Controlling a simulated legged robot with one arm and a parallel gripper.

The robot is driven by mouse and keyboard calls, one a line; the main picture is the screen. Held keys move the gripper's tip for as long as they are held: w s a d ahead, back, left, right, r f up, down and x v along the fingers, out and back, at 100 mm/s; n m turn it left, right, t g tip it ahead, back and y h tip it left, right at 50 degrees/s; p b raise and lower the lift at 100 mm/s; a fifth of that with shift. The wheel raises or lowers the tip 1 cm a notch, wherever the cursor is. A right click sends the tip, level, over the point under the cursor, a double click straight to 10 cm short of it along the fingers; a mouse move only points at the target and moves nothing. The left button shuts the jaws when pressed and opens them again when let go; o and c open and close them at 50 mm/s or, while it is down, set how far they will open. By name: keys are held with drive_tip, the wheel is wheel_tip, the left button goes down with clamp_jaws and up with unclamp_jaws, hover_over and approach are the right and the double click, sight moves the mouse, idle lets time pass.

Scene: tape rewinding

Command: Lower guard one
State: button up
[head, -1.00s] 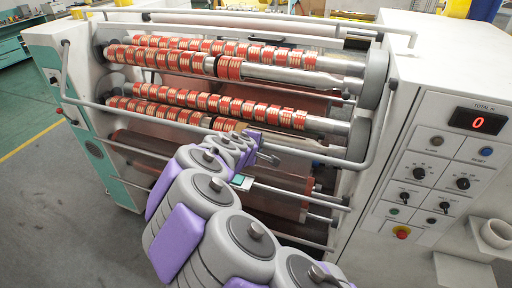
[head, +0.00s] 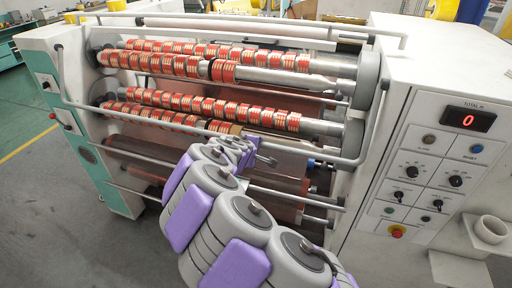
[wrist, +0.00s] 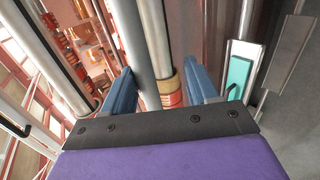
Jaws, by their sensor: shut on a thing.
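In the wrist view, the blue fingers of my gripper (wrist: 160,72) stand on either side of a grey bar (wrist: 134,42), which looks like the guard bar. A brown core with red tape (wrist: 168,90) on a steel shaft shows close by; whether it touches a finger is unclear.
The control panel (head: 440,170) with a red display reading 0 stands at the right. Bare floor (head: 45,215) lies at the left.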

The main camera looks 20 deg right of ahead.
drive_tip(key=shift+o, duration=0.4)
drive_tip(key=shift+w+f, duration=0.15)
drive_tip(key=shift+f, duration=0.05)
drive_tip(key=shift+w+r, duration=0.1)
drive_tip(key=shift+r, duration=0.1)
drive_tip(key=shift+r, duration=0.1)
drive_tip(key=shift+a+r, duration=0.1)
drive_tip(key=shift+r, duration=0.05)
drive_tip(key=p+v, duration=0.1)
drive_tip(key=v, duration=1.6)
drive_tip(key=shift+p, duration=0.4)
